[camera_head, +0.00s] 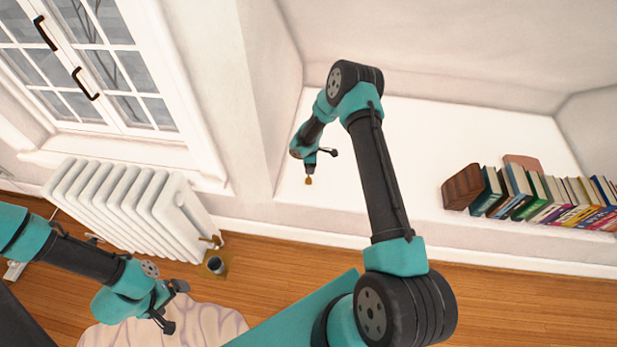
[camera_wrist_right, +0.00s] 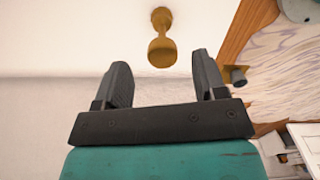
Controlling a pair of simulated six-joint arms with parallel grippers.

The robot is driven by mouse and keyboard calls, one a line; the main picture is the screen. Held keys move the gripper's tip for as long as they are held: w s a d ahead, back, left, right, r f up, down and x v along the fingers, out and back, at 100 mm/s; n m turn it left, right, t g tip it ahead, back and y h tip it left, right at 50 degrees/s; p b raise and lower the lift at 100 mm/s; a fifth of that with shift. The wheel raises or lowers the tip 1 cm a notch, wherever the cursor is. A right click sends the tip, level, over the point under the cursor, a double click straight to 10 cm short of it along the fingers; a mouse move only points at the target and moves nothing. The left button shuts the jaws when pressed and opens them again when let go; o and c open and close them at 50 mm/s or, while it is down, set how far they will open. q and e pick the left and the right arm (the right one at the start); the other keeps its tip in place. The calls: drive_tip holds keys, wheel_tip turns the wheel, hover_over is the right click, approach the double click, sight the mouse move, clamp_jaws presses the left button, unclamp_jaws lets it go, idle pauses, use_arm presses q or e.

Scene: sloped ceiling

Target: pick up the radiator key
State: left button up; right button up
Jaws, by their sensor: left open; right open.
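The radiator key (camera_head: 308,181) is a small brass piece with a round knob, a narrow neck and a wider end. It is on the white ledge (camera_head: 420,135), near its left edge. In the right wrist view the radiator key (camera_wrist_right: 162,40) lies just beyond the open fingertips of my right gripper (camera_wrist_right: 160,64), roughly centred between them and not gripped. In the head view my right gripper (camera_head: 320,163) is close to the key. My left gripper (camera_head: 176,306) is open and empty above the pale rug, far from the key.
A row of books (camera_head: 545,195) with a brown bookend (camera_head: 462,187) stands at the right of the ledge. A white radiator (camera_head: 130,205) stands under the window. The ledge between key and books looks clear.

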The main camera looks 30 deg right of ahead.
drive_tip(key=shift+f, duration=0.5)
drive_tip(key=shift+a+f, duration=0.2)
drive_tip(key=shift+f, duration=2.4)
drive_tip(key=shift+c, duration=0.5)
drive_tip(key=c, duration=1)
drive_tip(key=shift+o, duration=0.2)
drive_tip(key=shift+r, duration=0.1)
